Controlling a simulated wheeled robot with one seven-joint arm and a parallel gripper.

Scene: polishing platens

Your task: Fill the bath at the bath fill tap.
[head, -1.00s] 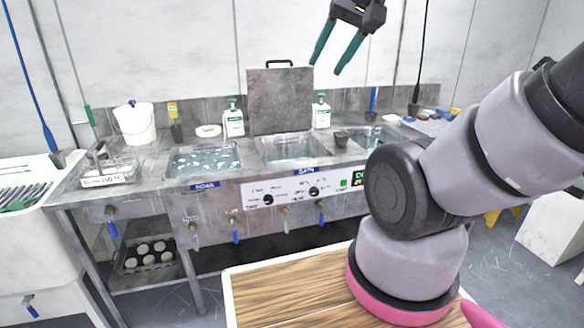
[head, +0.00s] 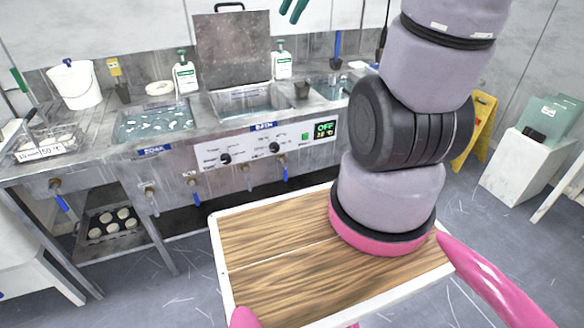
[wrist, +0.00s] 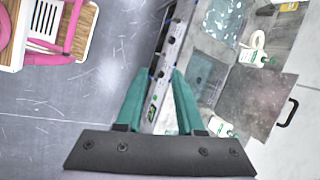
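The panel (head: 210,158) has two dark knobs, a green button and a display (head: 324,130) reading OFF and about 28 °C. The SOAK basin (head: 118,128) holds pale pieces in water. An upright grey plate (head: 232,45) stands behind the bath. A yellow floor sign (head: 482,125) stands right.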

